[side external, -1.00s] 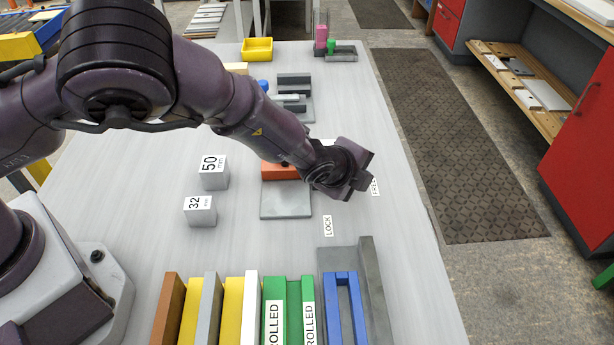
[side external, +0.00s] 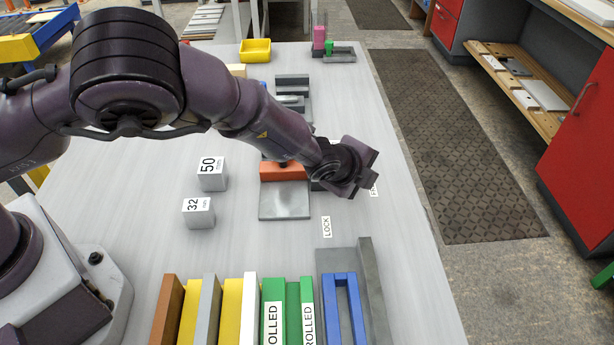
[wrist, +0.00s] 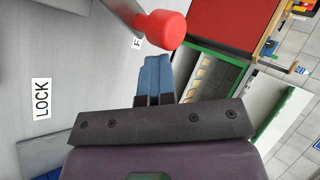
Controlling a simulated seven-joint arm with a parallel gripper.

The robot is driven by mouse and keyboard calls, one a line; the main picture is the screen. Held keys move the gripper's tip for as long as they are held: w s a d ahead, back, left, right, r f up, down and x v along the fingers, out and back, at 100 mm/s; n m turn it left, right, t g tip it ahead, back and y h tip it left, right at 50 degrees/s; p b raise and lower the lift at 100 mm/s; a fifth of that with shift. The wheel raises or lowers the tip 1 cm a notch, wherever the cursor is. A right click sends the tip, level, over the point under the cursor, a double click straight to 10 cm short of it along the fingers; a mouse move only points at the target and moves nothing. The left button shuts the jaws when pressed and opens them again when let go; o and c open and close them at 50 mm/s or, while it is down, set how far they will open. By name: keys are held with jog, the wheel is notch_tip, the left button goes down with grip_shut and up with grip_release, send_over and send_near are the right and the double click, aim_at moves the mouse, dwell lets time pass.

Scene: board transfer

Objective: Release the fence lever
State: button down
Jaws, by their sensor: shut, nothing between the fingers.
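The fence lever shows in the wrist view as a red round knob (wrist: 163,30) on a grey shaft, just beyond my fingertips. My gripper (wrist: 158,62) is shut and empty, its two blue fingers together. I cannot tell whether the fingertips touch the knob. The shaft runs up and left beside a partly covered label starting with F (wrist: 137,42). The LOCK label (wrist: 41,98) lies flat to the left. In the side view my gripper (side external: 362,180) is right of the orange block (side external: 284,172) and its grey plate (side external: 285,203); the lever is hidden there behind my wrist.
Blocks marked 50 (side external: 212,174) and 32 (side external: 198,213) stand left of the plate. Several coloured bars and a blue piece (side external: 342,305) line the near edge. A yellow tray (side external: 256,50) stands at the back. The table's right edge is close to my gripper.

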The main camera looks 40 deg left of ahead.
jog(key=v, duration=1.3)
jog(key=s+a+r+n+g, duration=0.1)
jog(key=s+a+n+g, duration=0.3)
jog(key=s+n+g, duration=0.45)
jog(key=s+a+r+n+t, duration=0.2)
jog(key=s+a+r+n, duration=0.3)
jog(key=s+a+r, duration=0.2)
jog(key=s+a+r+n+t, duration=0.2)
jog(key=s+a+r+n, duration=0.2)
jog(key=s+a+r, duration=0.4)
notch_tip(320, 180, up, 4)
jog(key=shift+a+r+n+t, duration=0.15)
jog(key=shift+a+n+t, duration=0.2)
jog(key=shift+a, duration=0.25)
